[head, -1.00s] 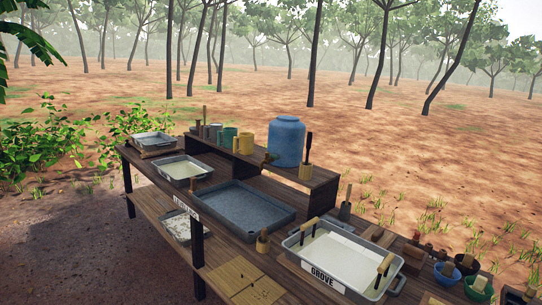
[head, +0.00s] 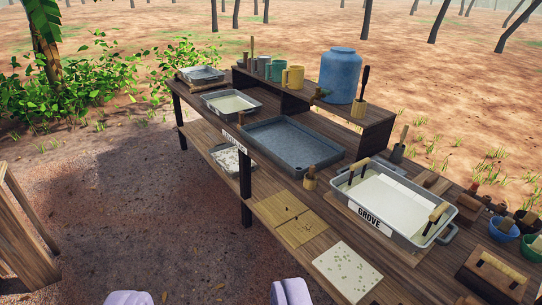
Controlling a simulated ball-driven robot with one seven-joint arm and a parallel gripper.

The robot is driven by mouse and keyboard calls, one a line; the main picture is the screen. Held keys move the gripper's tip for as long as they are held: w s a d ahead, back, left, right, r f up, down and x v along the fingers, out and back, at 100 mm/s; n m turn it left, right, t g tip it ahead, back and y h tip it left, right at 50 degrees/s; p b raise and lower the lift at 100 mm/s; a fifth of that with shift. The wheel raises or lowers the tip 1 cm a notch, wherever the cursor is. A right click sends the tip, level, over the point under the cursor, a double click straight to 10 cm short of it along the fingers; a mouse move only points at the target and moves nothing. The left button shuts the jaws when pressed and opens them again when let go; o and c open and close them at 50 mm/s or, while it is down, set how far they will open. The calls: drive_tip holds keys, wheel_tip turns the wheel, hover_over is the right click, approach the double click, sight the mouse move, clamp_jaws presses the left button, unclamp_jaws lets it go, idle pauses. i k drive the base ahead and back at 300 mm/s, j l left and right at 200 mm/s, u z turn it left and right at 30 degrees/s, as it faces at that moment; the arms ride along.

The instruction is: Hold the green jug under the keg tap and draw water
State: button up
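The green jug (head: 278,69) stands upright on the raised shelf at the back of the bench, just left of a yellow jug (head: 293,77) that partly overlaps it. The blue keg (head: 340,74) stands on the same shelf, right of the jugs. Its small dark tap (head: 322,92) sticks out low on its left front side. My gripper (head: 210,298) shows only as two pale lavender fingertips at the bottom edge. They are wide apart with bare ground between them. It is empty and far from the jug.
Grey jugs (head: 259,66) stand left of the green one. Below the shelf lies a wide grey tray (head: 290,143). A tray labelled GROVE (head: 400,205) with wooden handles is at right. A wooden frame (head: 25,235) stands at left. The ground before the bench is clear.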

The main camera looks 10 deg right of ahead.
sight(318, 89)
drive_tip(key=i, duration=0.65)
drive_tip(key=i+z, duration=0.15)
drive_tip(key=i, duration=1.2)
drive_tip(key=i+z, duration=0.15)
drive_tip(key=i, duration=0.5)
drive_tip(key=i+j, duration=0.15)
drive_tip(key=i, duration=0.5)
drive_tip(key=i+j+z, duration=0.15)
drive_tip(key=i, duration=0.5)
